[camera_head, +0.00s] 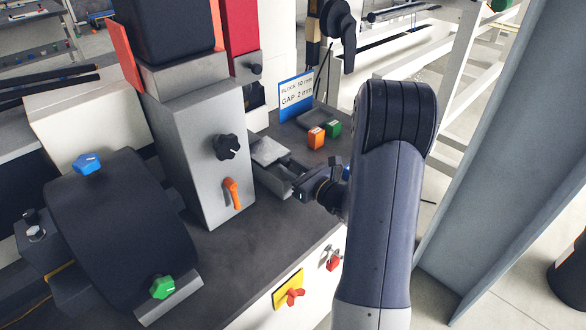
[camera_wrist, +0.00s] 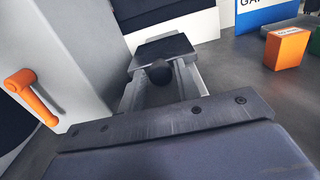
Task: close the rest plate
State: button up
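A grey plate, which looks like the rest plate (camera_head: 268,150), sits on a pair of light rails (camera_wrist: 188,82) beside the tall grey machine block. In the wrist view the plate (camera_wrist: 164,48) is at the far end of the rails, with a round black knob (camera_wrist: 160,73) on its near side. My gripper (camera_head: 299,192) is at the near end of the rails, low over the bench. In the wrist view a dark metal bar with screws fills the foreground and hides the near rails. The gap between my fingers is not visible.
The grey machine block (camera_head: 200,150) has a black knob and an orange lever (camera_head: 232,193). An orange block (camera_head: 316,138) and a green block (camera_head: 333,128) stand behind my gripper, near a sign (camera_head: 296,95) reading block 50 mm, gap 2 mm.

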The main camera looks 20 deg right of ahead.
jog(key=o, duration=0.3)
jog(key=b+v, duration=0.1)
jog(key=v, duration=0.9)
jog(key=shift+w+f, duration=0.1)
jog(key=shift+s+d, duration=0.15)
jog(key=shift+s, duration=0.35)
jog(key=shift+c, duration=0.4)
